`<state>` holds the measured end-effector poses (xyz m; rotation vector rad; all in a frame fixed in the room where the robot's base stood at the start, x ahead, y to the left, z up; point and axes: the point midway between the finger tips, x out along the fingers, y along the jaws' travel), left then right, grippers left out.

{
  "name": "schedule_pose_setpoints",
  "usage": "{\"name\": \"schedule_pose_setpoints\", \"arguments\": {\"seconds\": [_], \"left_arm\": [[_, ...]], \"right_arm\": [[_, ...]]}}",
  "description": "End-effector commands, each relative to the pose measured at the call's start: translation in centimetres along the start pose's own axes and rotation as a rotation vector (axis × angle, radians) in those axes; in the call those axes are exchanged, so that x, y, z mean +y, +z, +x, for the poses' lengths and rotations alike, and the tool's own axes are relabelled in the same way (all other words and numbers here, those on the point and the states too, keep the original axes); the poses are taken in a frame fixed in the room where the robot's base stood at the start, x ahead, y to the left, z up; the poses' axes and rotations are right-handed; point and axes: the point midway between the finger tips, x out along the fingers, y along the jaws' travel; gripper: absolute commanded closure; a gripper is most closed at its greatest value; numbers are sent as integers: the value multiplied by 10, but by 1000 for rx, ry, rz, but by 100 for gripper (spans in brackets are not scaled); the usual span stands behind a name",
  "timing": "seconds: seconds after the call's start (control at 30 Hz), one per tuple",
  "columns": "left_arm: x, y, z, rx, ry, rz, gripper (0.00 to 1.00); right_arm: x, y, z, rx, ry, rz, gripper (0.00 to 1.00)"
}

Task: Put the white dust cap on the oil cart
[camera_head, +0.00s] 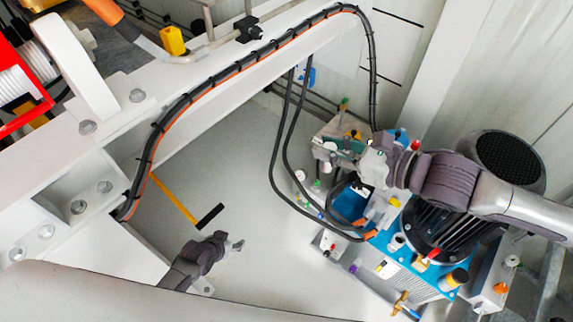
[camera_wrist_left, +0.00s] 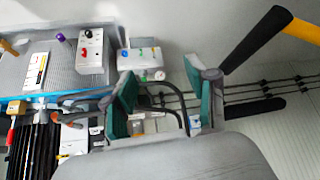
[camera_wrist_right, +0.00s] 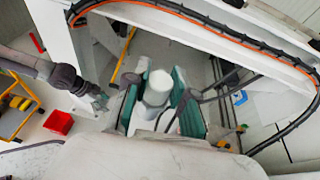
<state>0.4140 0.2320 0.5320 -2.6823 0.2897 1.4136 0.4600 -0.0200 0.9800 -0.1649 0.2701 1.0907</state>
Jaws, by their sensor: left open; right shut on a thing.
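The oil cart (camera_head: 440,270) stands at the right in the head view, with a blue frame, a black motor and black hoses. My right gripper (camera_head: 335,158) is over the cart's far left corner. In the right wrist view its green pads are shut on a white cylindrical piece (camera_wrist_right: 158,88), which looks like the white dust cap. My left gripper (camera_head: 238,244) is open and empty over the floor, left of the cart. In the left wrist view, its green-padded fingers (camera_wrist_left: 165,100) are apart, with the cart beyond them. What lies under my right gripper is largely hidden.
Black hoses with an orange line run along a white steel beam (camera_head: 225,70) and down to the cart. A yellow-handled tool with a black head (camera_head: 210,216) lies on the floor (camera_head: 225,170). In the right wrist view, a red bin (camera_wrist_right: 58,122) stands on the left.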

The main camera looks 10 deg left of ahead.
Motion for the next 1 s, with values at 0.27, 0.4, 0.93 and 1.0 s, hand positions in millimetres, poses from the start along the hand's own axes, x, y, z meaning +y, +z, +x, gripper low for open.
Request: {"name": "schedule_pose_setpoints", "arguments": {"seconds": [0.27,0.4,0.93,1.0], "left_arm": [[27,-154,-70,223,110,60,43],[54,-212,-124,321,189,112,43],[169,-278,-338,542,492,395,43],[174,-276,-350,549,507,414,43]], "right_arm": [[0,0,0,-1,0,0,100],[0,0,0,-1,0,0,100],[0,0,0,-1,0,0,100],[0,0,0,-1,0,0,100]]}}
